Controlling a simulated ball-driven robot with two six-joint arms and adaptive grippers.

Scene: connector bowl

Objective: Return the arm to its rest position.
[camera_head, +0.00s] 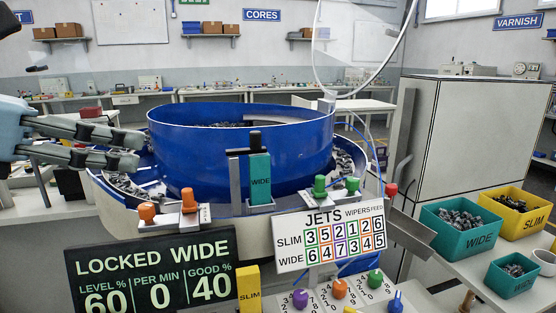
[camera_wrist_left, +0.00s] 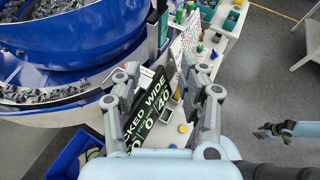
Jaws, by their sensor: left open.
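My left gripper (camera_head: 133,151) reaches in from the left in the head view, beside the blue bowl (camera_head: 240,155) and above its left rim. Its two fingers are apart with nothing between them. In the left wrist view its fingers spread over the LOCKED WIDE board (camera_wrist_left: 150,110), well above it. A second arm of mine, with a dark gripper (camera_wrist_left: 270,132), shows at the right of the left wrist view over the grey floor. It is too small to tell how its fingers stand.
A green WIDE block (camera_head: 260,180) stands at the bowl's front. Coloured knobs and the JETS card (camera_head: 330,236) sit before it. Green WIDE (camera_head: 462,230) and yellow SLIM (camera_head: 517,212) bins stand at right. A clear shield (camera_head: 358,45) hangs above the bowl.

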